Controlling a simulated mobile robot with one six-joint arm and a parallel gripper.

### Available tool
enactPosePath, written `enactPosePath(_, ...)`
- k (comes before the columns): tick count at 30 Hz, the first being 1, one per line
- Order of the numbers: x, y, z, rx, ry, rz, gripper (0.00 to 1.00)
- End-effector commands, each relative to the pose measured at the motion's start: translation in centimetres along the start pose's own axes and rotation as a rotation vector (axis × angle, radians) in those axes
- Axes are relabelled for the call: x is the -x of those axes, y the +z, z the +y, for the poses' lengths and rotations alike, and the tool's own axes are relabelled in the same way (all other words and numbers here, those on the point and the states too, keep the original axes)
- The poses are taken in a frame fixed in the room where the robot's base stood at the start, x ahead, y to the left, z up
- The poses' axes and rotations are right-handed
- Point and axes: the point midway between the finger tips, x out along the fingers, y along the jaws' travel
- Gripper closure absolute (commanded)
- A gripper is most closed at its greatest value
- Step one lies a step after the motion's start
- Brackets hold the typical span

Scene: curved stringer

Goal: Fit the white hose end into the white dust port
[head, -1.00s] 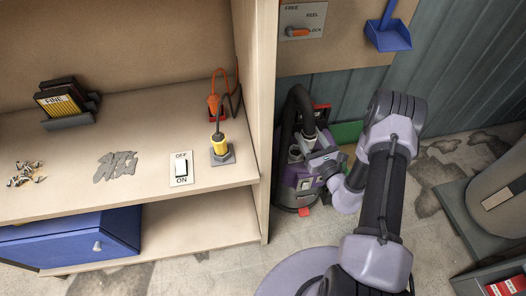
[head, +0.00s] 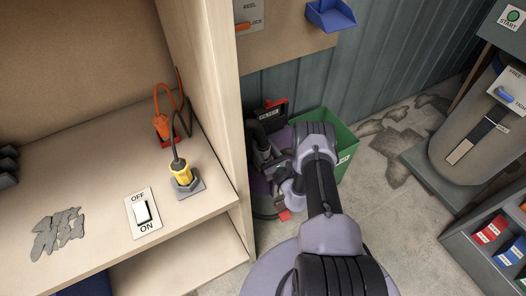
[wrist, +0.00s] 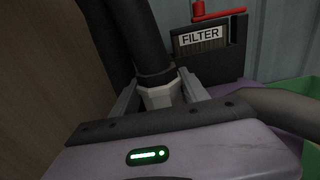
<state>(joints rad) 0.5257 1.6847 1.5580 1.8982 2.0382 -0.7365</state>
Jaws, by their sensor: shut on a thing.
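In the wrist view my gripper (wrist: 162,95) is shut on the white hose end (wrist: 160,95), with one finger on each side of it. The black hose (wrist: 142,35) runs up from the hose end. The tip of the hose end is hidden behind my gripper body. In the head view my arm covers most of the gripper and the purple and black vacuum (head: 262,205) behind it. I cannot make out the white dust port in either view, nor whether the hose end touches it.
A FILTER box (wrist: 201,38) with a red handle stands just beyond the hose. A green bin (head: 345,150) is behind my arm. The wooden shelf unit (head: 215,120) stands close on the left. A grey machine (head: 465,135) and a drawer of coloured boxes (head: 505,240) are right.

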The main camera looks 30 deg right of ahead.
Motion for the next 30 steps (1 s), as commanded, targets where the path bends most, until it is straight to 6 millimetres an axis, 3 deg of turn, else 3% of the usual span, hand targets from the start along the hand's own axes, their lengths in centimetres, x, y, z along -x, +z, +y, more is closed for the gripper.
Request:
enactPosePath(6,0.0,0.0,0.0,0.000,0.000,0.000,0.94)
enactPosePath(7,0.0,-0.1,0.0,0.000,0.000,0.000,0.44)
enactPosePath(10,0.0,0.0,0.0,0.000,0.000,0.000,0.26)
enactPosePath(20,0.0,0.4,0.0,-0.001,0.000,-0.001,0.26)
enactPosePath(23,1.9,0.6,-0.1,-0.004,-0.002,0.003,0.26)
enactPosePath(30,8.7,0.8,-0.1,-0.004,-0.005,0.002,0.26)
